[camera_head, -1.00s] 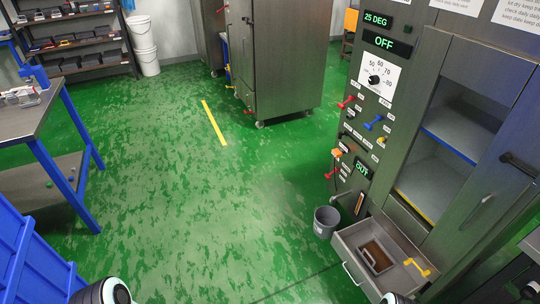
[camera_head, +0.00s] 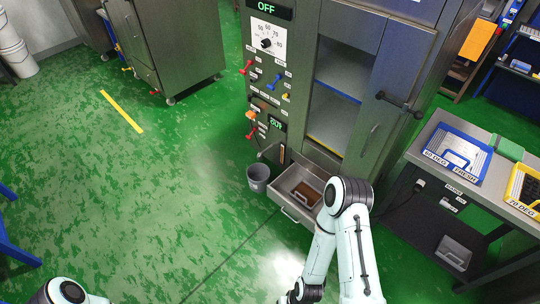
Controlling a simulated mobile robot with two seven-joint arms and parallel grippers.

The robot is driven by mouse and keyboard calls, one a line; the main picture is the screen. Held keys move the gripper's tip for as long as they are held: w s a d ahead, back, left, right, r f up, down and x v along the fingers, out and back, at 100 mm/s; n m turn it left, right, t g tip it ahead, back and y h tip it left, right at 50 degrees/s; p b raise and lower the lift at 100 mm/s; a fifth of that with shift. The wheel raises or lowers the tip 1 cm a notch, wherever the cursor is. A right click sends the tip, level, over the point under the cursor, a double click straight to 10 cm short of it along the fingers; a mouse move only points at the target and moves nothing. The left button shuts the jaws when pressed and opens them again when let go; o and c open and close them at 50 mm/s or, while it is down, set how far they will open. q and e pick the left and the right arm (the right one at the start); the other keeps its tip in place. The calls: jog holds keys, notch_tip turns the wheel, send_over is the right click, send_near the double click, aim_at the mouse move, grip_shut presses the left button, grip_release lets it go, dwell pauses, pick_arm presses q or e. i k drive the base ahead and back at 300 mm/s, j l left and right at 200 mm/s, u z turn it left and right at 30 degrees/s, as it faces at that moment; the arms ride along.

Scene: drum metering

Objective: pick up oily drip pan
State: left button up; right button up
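The oily drip pan (camera_head: 304,194), a small tray with brown liquid in it, sits inside the pulled-out drawer (camera_head: 284,201) at the foot of the grey cabinet. My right arm stands in front of the drawer's right side and hides part of it. The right arm bends down at the bottom of the view, and its gripper's fingers cannot be made out. Only a piece of my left arm shows at the bottom left; its gripper is out of view.
A grey bucket (camera_head: 258,178) stands on the floor left of the drawer. A workbench (camera_head: 430,145) with a blue tray (camera_head: 456,154) and a yellow tray (camera_head: 524,188) is on the right. A cabinet door (camera_head: 395,90) stands right of the shelves.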

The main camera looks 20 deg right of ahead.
aim_at(305, 194)
jog(key=z, duration=1.3)
jog(key=u, duration=0.65)
jog(key=i+l+u, duration=0.2)
jog(key=u, duration=0.15)
jog(key=i+l+u, duration=0.35)
jog(key=i+l, duration=0.25)
jog(key=l, duration=0.15)
jog(key=i+l, duration=0.2)
jog(key=l, duration=0.2)
